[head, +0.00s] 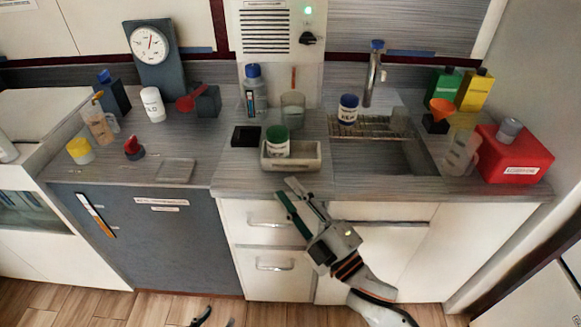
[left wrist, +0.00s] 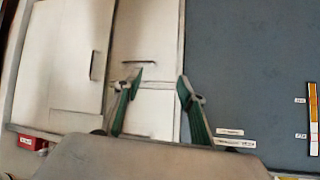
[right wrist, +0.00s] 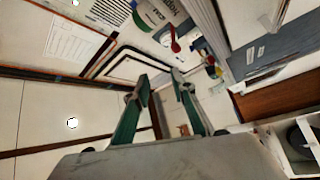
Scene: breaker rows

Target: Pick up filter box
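No label in view clearly reads as the filter box, so I cannot tell which item it is. Box-shaped candidates on the counter in the head view are a green carton (head: 443,85), a yellow carton (head: 474,90) and a small black box (head: 246,136). My right gripper (head: 285,188) is open and empty, just in front of the counter edge below the beige tray; its parted fingers show in the right wrist view (right wrist: 160,82). My left gripper (left wrist: 155,80) is open and empty, facing the cabinet fronts; only a dark tip (head: 202,317) shows low in the head view.
A beige tray (head: 306,162) with a green jar (head: 277,140) stands near the front edge. A sink with a rack (head: 370,127) and a red box (head: 515,158) are to the right. A dial scale (head: 155,60) and several small items stand left. The front counter centre-left is fairly clear.

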